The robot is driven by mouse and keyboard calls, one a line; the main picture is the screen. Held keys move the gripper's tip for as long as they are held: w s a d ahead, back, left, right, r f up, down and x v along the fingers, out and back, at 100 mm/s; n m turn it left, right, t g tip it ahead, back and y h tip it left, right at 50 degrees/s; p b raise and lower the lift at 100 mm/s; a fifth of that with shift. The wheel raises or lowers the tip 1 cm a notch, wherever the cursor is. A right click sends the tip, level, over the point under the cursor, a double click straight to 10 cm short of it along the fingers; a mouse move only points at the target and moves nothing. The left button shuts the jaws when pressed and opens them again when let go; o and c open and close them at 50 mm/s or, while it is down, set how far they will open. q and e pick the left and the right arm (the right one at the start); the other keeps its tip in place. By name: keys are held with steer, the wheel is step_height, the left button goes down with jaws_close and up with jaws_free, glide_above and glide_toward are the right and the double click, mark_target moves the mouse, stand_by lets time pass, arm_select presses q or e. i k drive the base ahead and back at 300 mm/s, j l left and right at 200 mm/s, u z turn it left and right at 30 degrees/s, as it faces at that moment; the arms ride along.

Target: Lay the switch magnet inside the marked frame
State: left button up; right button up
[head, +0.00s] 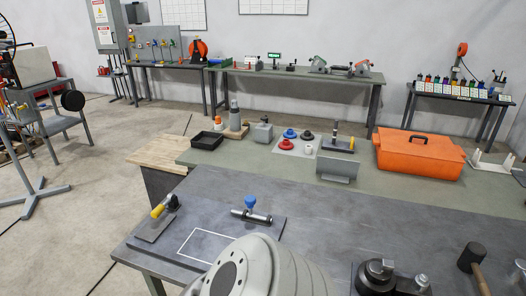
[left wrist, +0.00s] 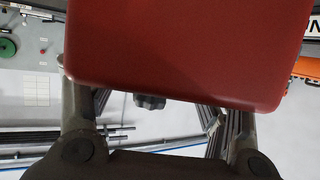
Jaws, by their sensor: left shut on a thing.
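The switch magnet (left wrist: 190,50) is a red block with rounded corners that fills the upper middle of the left wrist view; a dark knob (left wrist: 150,101) shows below its edge. My left gripper (left wrist: 155,108) is shut on it, one finger at each side. The head view shows neither this gripper nor the magnet; a large light grey link of my arm covers the bottom middle. The marked frame (head: 181,251) is a white outline on a dark plate (head: 150,247) at the front left of the workbench. Its lower right part is hidden or close behind my arm. My right gripper is not in view.
On the plate stand a yellow-handled toggle clamp (head: 165,206) and a blue-knobbed cylinder fixture (head: 250,208), both close to the frame. A black mallet (head: 472,257) and a dark metal device (head: 380,275) lie to the right. An orange toolbox (head: 420,158) stands behind.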

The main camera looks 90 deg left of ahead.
mark_target(218, 249)
steer(key=k+j, duration=2.35)
steer(key=j, duration=0.15)
steer(key=i+j, duration=0.3)
steer(key=i, duration=0.05)
